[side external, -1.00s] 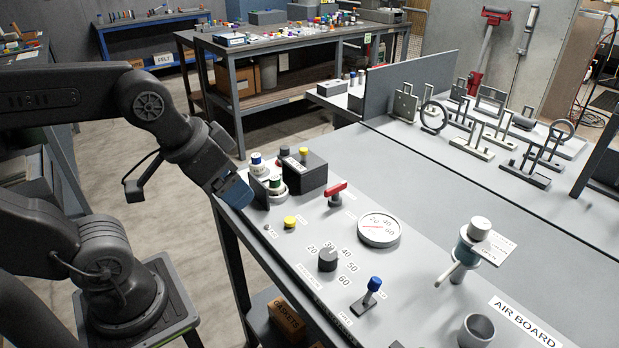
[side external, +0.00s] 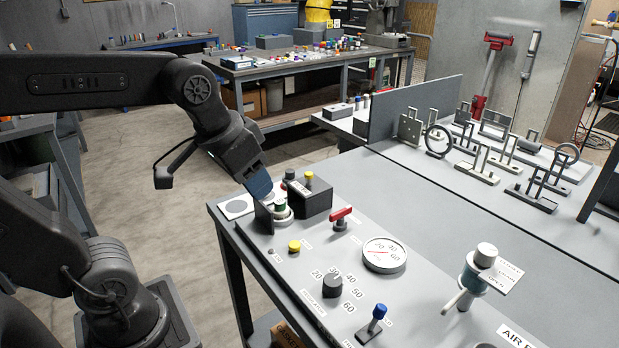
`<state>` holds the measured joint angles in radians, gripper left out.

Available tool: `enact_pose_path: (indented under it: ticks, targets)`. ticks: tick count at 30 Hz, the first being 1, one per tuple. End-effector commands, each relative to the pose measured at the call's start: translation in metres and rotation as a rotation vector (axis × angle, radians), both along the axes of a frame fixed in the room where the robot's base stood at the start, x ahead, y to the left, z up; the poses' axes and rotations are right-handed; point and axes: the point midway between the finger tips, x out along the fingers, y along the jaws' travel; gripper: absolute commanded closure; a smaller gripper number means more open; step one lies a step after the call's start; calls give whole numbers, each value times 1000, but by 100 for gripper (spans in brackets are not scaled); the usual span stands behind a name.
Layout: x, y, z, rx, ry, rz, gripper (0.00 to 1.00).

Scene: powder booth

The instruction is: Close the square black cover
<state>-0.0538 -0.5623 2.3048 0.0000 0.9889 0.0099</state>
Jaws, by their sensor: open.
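The square black cover (side external: 264,219) stands up open on the near left side of the green-topped button (side external: 280,207) with its white round base, on the grey board. My gripper (side external: 265,197) points down from the upper left, with its blue end just above the cover and the green button. Its jaws are open, though the fingertips are small and partly lost against the button. I cannot tell whether they touch the cover. The blue-topped button is hidden behind my gripper.
A black box (side external: 312,198) with a yellow button stands right of the green button. A red-handled valve (side external: 340,217), a yellow button (side external: 294,246), a gauge (side external: 384,254) and a dark knob (side external: 332,285) stand nearby. A white plate with a grey disc (side external: 237,206) lies at the left corner.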

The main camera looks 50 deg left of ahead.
Motion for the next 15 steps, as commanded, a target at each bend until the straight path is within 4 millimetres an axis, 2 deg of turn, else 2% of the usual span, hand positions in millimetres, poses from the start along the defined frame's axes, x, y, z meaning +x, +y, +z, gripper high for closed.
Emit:
enact_pose_path:
  ticks: [1,7,12,15]
  targets:
    - [20,8,8,-1,36,21,52]
    - [91,42,27,-12,167,90,52]
    - [149,79,24,-31,275,147,52]
    - [176,101,16,-44,330,176,52]
